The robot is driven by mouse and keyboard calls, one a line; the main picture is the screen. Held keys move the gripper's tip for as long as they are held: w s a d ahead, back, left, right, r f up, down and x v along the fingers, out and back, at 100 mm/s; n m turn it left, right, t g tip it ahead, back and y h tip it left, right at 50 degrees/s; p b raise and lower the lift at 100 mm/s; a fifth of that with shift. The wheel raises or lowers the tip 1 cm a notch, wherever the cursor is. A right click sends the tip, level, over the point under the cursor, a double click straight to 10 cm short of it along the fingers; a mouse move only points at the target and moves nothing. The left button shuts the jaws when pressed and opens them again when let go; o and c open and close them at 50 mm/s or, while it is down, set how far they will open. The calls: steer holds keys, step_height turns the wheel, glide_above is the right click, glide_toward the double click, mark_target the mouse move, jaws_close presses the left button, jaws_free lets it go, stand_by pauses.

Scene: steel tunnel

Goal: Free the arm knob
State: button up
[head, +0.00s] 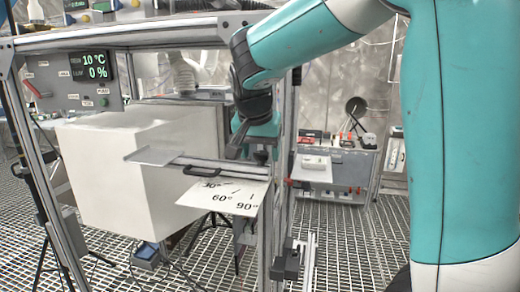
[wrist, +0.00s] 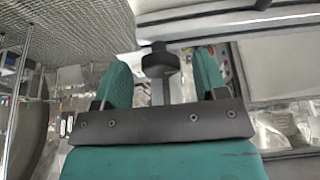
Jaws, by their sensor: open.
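The arm knob (wrist: 160,62) is a dark round knob on a stem. In the wrist view it sits between the two teal fingers of my open gripper (wrist: 162,75), with a gap on both sides. In the head view my gripper (head: 256,148) points down over the right end of a flat metal arm (head: 225,166). The dark knob (head: 262,157) shows there between the fingers, partly hidden. The arm carries a black handle (head: 202,170) and a clear plate (head: 152,156) at its left end. A white angle plate (head: 222,197) marked 30°, 60° and 90° lies below.
A large white block (head: 125,165) stands left of the angle plate. A panel (head: 75,85) reads 10 °C and 0 %. A bench (head: 335,165) with small devices stands behind at right. The floor is grating.

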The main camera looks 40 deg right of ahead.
steer(key=c, duration=0.9)
steer(key=n, duration=0.2)
steer(key=n+t+y+b, duration=0.1)
steer(key=n+b, duration=0.1)
steer(key=n, duration=0.1)
steer(key=shift+s+d+n+y, duration=0.15)
steer(key=shift+d+n+y, duration=0.15)
steer(key=shift+y, duration=0.1)
steer(key=n+y, duration=0.1)
steer(key=n, duration=0.1)
steer(key=n+b, duration=0.1)
steer(key=n, duration=0.1)
steer(key=shift+d+r+n+t+y, duration=0.1)
steer(key=shift+d+n+t+y, duration=0.05)
steer(key=shift+n+t+y, duration=0.25)
steer(key=o, duration=0.9)
